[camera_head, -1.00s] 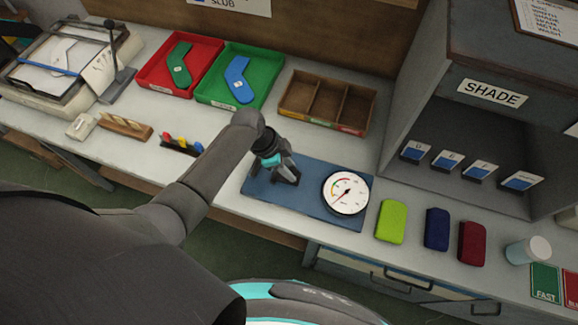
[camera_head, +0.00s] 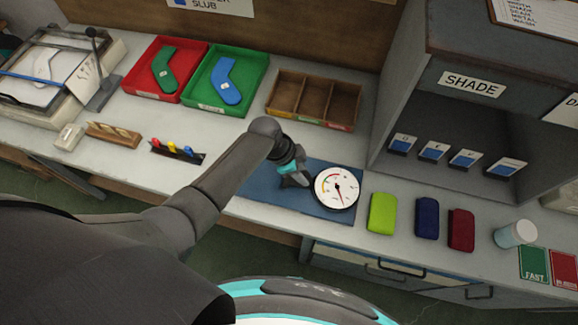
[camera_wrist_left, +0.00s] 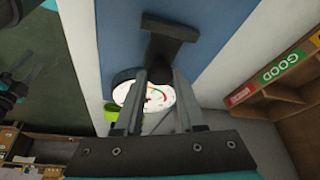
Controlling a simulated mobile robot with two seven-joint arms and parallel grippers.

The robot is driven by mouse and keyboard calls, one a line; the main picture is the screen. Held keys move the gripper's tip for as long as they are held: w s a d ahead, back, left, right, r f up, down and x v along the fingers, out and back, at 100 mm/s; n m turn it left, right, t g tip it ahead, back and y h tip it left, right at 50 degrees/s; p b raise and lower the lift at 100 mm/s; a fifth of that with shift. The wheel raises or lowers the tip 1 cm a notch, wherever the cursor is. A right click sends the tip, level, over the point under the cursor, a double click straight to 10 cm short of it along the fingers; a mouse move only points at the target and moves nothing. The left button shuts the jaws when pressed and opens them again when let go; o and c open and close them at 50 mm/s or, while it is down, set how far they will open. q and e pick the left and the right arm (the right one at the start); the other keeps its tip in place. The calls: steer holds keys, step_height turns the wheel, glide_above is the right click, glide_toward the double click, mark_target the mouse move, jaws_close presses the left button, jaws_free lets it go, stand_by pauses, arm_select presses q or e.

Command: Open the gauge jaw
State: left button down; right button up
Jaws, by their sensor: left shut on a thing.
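The round white gauge dial (camera_head: 337,188) stands at the right end of a blue base plate (camera_head: 258,200), its needle pointing down. My left gripper (camera_head: 298,181) is just left of the dial, low over the plate. In the left wrist view the gripper (camera_wrist_left: 160,78) is shut on a dark T-shaped part, the gauge jaw (camera_wrist_left: 166,42). The fingers partly cover the dial (camera_wrist_left: 157,96) there. The exact contact at the fingertips is hard to make out.
Green, navy and red blocks (camera_head: 382,213) lie right of the gauge. A wooden divided tray (camera_head: 313,98) and red and green trays (camera_head: 228,80) with sock shapes stand behind. A grey shade booth (camera_head: 470,85) rises at the right.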

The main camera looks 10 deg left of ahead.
arm_select(q)
steer(key=c, duration=0.5)
jaws_free()
steer(key=shift+a+r, duration=0.25)
steer(key=shift+r, duration=0.15)
steer(key=p+v, duration=0.2)
steer(key=v, duration=1.2)
steer(key=shift+s+r+p, duration=0.1)
steer(key=shift+r+p, duration=0.05)
steer(key=shift+p, duration=0.25)
